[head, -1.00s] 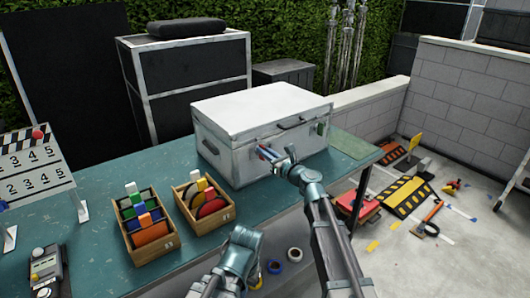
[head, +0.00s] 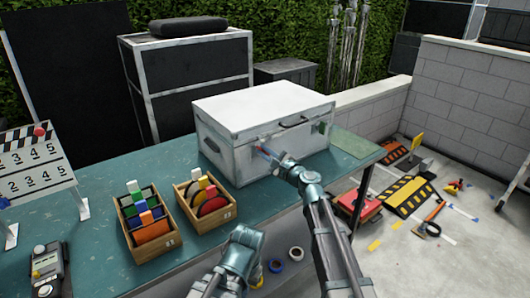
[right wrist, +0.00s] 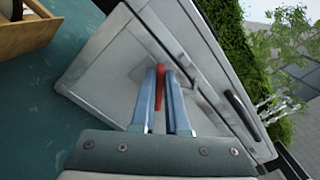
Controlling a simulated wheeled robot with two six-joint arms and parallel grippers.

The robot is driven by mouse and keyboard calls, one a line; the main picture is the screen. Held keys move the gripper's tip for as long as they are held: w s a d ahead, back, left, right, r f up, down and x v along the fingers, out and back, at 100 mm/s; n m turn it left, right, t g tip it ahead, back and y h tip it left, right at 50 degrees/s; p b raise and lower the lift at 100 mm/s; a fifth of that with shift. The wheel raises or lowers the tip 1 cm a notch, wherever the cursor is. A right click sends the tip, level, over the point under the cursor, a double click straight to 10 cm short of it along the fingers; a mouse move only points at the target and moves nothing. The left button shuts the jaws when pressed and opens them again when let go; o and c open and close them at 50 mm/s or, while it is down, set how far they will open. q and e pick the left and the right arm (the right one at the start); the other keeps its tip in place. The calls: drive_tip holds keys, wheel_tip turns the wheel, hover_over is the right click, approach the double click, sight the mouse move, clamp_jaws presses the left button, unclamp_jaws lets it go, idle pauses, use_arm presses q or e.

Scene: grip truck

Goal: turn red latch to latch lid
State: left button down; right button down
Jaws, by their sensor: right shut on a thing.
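The white case (head: 262,108) stands on the teal table with its lid down. The red latch (head: 262,150) is on its front face, left of the handle, mostly hidden by my right gripper. In the right wrist view the red latch (right wrist: 161,76) sits between the two blue fingers. My right gripper (right wrist: 162,88) is shut on it; it also shows in the head view (head: 266,152), close against the case front. A green latch (head: 322,127) is on the right part of the front. Part of my left arm shows low in the head view, but its fingers do not.
A clapperboard (head: 36,168) and a grey device (head: 50,270) are farther left. The teal table (head: 95,225) is bare between them. A black handle (head: 294,122) is on the case front.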

drive_tip(key=n, duration=0.4)
drive_tip(key=shift+s+a+f+n, duration=0.15)
drive_tip(key=shift+f+n, duration=0.15)
drive_tip(key=shift+f+n+b, duration=0.15)
drive_tip(key=shift+n+b, duration=0.1)
drive_tip(key=shift+n, duration=0.85)
drive_tip(key=shift+f+n+b, duration=0.1)
drive_tip(key=shift+n+b, duration=0.15)
drive_tip(key=shift+n, duration=0.85)
drive_tip(key=c, duration=0.9)
unclamp_jaws()
drive_tip(key=v, duration=1.3)
drive_tip(key=shift+s+d, duration=0.25)
drive_tip(key=shift+s, duration=0.1)
